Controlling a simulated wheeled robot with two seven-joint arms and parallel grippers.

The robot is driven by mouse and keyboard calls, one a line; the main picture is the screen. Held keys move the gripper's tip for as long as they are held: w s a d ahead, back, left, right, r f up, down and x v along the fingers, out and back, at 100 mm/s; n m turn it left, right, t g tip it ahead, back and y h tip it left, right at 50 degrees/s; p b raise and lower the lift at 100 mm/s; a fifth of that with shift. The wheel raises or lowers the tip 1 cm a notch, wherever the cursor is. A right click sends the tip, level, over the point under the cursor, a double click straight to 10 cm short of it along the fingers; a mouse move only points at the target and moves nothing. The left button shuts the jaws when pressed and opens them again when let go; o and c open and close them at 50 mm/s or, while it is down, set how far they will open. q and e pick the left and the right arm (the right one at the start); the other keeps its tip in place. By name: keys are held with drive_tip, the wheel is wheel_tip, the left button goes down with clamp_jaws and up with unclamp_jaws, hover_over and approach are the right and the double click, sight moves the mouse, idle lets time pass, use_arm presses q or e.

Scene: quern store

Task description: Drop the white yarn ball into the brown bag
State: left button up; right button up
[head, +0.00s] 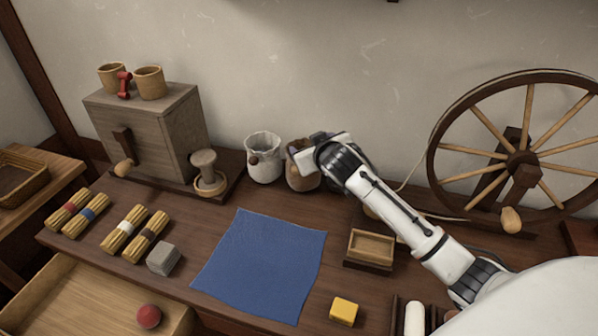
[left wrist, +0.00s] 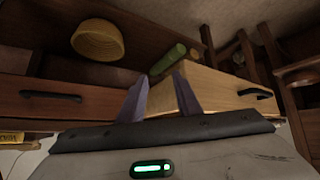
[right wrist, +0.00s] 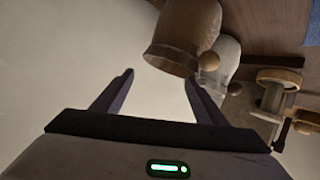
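The brown bag (head: 303,180) stands at the back of the table beside a white bag (head: 263,160). Both bags show in the right wrist view, the brown one (right wrist: 185,35) nearest the fingers. My right gripper (head: 296,148) is over the brown bag's mouth. In the right wrist view its fingers are apart with nothing between them. The inside of the brown bag is hidden. No white yarn ball shows in any view. My left gripper (left wrist: 161,92) is open and empty, low by the furniture front, near an open drawer (left wrist: 215,92).
A blue cloth (head: 265,262) lies mid-table. A small wooden box (head: 371,245), a yellow block (head: 344,311) and a grey block (head: 164,258) are around it. A spinning wheel (head: 522,165) stands right, a wooden cabinet (head: 150,130) left. A red ball (head: 149,316) is in the open drawer.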

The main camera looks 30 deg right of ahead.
drive_tip(key=p+v, duration=0.1)
drive_tip(key=v, duration=0.9)
drive_tip(key=shift+s, duration=0.1)
idle(0.3)
